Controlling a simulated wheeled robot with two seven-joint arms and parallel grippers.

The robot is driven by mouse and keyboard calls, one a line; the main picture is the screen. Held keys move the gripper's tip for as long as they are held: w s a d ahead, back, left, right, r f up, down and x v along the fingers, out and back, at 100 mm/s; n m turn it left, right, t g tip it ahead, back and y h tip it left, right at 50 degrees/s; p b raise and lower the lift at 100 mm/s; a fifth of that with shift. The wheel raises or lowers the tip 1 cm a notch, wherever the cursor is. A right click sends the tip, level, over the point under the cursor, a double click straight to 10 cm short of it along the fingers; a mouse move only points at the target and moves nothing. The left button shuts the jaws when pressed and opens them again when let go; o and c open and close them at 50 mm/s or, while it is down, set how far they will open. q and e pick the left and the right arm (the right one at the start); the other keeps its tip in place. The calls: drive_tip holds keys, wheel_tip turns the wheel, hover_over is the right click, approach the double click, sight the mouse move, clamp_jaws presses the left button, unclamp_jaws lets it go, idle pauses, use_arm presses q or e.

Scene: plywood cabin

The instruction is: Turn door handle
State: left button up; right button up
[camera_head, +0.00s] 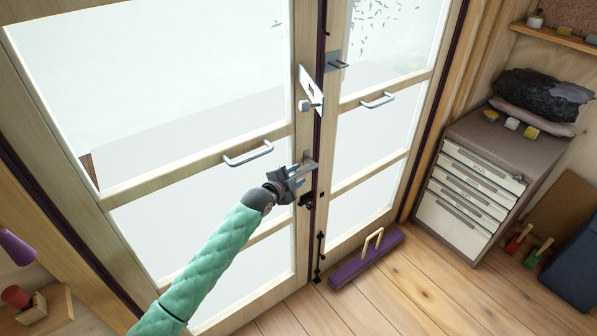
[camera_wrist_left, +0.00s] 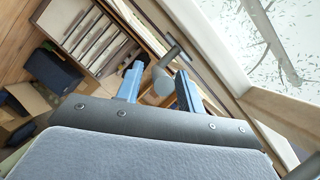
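A grey metal door handle (camera_head: 308,165) sticks out from the left door (camera_head: 304,135) near the seam between two glazed doors. My left gripper (camera_head: 293,176) is at this handle, its arm coming up from the lower left. In the left wrist view the two blue fingers of my left gripper (camera_wrist_left: 160,88) are apart. The rounded end of the handle (camera_wrist_left: 163,82) appears between them, with gaps on both sides; whether it touches a finger I cannot tell. My right gripper is not in view.
Bar handles sit on the left door (camera_head: 248,154) and the right door (camera_head: 378,101). A white latch plate (camera_head: 312,88) juts out above my gripper. A purple block (camera_head: 366,260) lies on the floor by the right door. A drawer cabinet (camera_head: 463,186) stands right.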

use_arm(q)
drive_tip(key=shift+w+d+f, duration=0.15)
drive_tip(key=shift+w+d, duration=0.25)
drive_tip(key=shift+w, duration=0.15)
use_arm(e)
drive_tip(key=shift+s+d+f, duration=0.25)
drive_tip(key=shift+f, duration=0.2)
use_arm(q)
clamp_jaws()
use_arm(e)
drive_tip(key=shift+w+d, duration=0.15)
use_arm(q)
drive_tip(key=shift+f, duration=0.15)
